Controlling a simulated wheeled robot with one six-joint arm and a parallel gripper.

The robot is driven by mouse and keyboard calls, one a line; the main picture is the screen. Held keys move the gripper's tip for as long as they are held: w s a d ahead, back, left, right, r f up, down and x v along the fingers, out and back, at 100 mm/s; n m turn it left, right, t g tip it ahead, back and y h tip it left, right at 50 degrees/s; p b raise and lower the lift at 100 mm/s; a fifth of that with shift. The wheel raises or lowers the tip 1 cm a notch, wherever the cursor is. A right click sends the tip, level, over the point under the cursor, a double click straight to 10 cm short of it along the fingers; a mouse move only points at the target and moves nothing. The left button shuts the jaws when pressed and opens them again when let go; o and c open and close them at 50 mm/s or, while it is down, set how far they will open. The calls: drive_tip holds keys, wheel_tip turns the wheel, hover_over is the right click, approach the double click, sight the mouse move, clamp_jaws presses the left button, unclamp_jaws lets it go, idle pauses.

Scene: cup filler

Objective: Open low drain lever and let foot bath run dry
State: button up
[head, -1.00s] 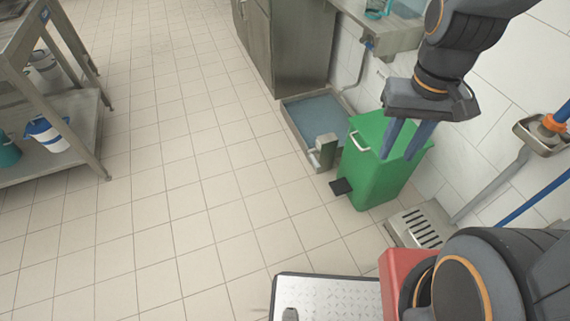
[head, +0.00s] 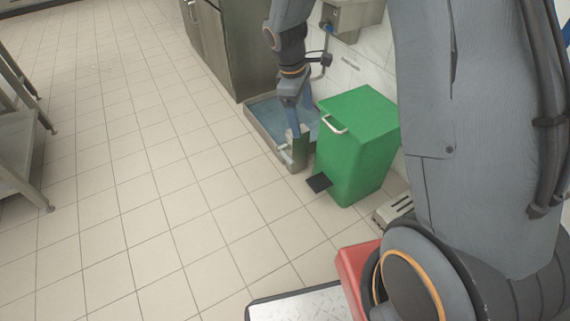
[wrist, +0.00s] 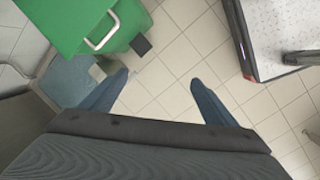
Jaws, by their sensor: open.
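The foot bath (head: 262,132) is a low metal tray with blue water, on the floor against the wall in the head view. A small pale metal block (head: 300,152) stands at its near corner, with a fitting low on its outer side; I cannot clearly make out the lever. My gripper (head: 296,122) points down over this corner, partly covering the block. In the wrist view, my gripper (wrist: 158,80) is open and empty, its blue fingers apart over floor tiles. The foot bath (wrist: 68,82) and block (wrist: 97,73) lie beside the left finger there.
A green pedal bin (head: 350,150) stands right beside the bath's near corner, its black pedal (head: 318,183) facing the open floor. A steel cabinet (head: 233,50) stands behind the bath and a sink (head: 352,18) hangs above.

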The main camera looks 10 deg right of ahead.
sight(287, 157)
drive_tip(key=shift+w+f+n+t+h+b, duration=0.3)
drive_tip(key=shift+w+f+n+b, duration=2.1)
drive_tip(key=shift+f, duration=4.05)
drive_tip(key=shift+w+f+n+t+h+b, duration=0.1)
drive_tip(key=shift+w+f+n+h+b, duration=0.6)
drive_tip(key=shift+w+f+b, duration=4.45)
drive_tip(key=shift+w+f+n+t+b, duration=0.2)
drive_tip(key=shift+w+f+n+b, duration=1.5)
drive_tip(key=shift+f, duration=6.05)
drive_tip(key=shift+w+n+p, duration=0.3)
drive_tip(key=shift+w+p, duration=0.2)
drive_tip(key=shift+w, duration=0.15)
